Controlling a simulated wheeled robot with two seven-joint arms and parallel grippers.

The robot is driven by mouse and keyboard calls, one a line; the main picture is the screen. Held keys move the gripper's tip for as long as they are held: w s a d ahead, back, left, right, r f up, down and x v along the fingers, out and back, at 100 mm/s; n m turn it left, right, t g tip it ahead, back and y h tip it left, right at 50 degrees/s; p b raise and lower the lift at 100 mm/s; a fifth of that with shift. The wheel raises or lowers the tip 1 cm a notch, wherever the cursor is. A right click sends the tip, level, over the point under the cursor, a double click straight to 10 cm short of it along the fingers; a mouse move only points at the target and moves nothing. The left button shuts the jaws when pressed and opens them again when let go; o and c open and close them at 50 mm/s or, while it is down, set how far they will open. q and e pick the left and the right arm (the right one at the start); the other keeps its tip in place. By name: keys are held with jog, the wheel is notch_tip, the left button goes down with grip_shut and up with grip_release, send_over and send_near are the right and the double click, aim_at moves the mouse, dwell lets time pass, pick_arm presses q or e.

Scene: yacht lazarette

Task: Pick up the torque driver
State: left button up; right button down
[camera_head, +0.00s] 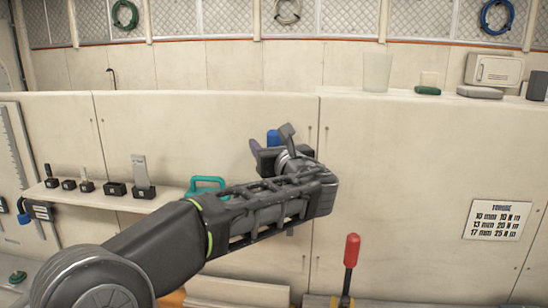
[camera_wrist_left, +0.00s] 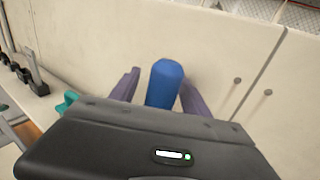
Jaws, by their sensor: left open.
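A blue rounded cylinder (camera_wrist_left: 164,85), which looks like the handle of the torque driver, stands between the two fingers of my left gripper (camera_wrist_left: 160,78) in the left wrist view. Gaps show between it and the fingers, which are open. The gripper body hides its lower part. In the head view, a small part of the blue handle (camera_head: 273,137) shows beside my left gripper (camera_head: 268,146), in front of the pale cabinet wall. My arm and wrist hide the rest of it and what supports it. My right gripper is not in view.
A narrow shelf (camera_head: 110,203) on the left holds several small black holders and a teal handle (camera_head: 206,184). A red-handled lever (camera_head: 351,250) stands at the lower right. A torque label (camera_head: 496,220) is on the right panel. A cup (camera_head: 377,72) stands on the ledge.

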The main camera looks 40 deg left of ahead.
pick_arm(q)
jog(key=shift+c, duration=0.2)
grip_shut()
dwell(0.6)
